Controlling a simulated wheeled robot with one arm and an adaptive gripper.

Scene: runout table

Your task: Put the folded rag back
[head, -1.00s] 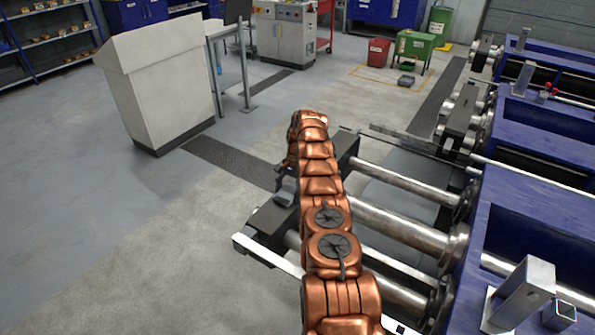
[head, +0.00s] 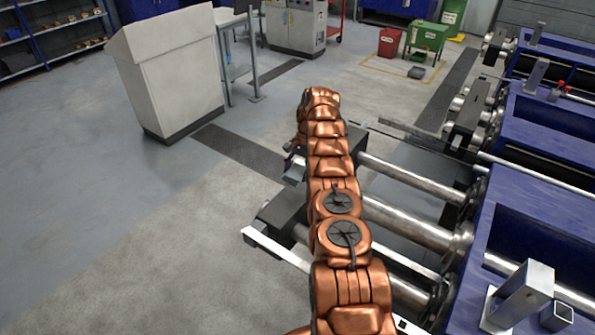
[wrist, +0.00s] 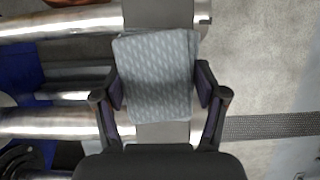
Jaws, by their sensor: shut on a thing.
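The folded rag (wrist: 157,78) is grey with a pale dashed pattern and fills the middle of the wrist view. My gripper (wrist: 160,92) is shut on it, one finger at each side edge. The rag is above a grey side beam (wrist: 163,133) of the runout table; I cannot tell whether it touches the beam. In the head view my copper-coloured arm reaches out along the table's left end. It largely hides my gripper and the rag there.
Steel rollers (head: 420,181) run right from the beam to a blue frame (head: 545,205). A pale cabinet (head: 168,75) stands on the floor at the left.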

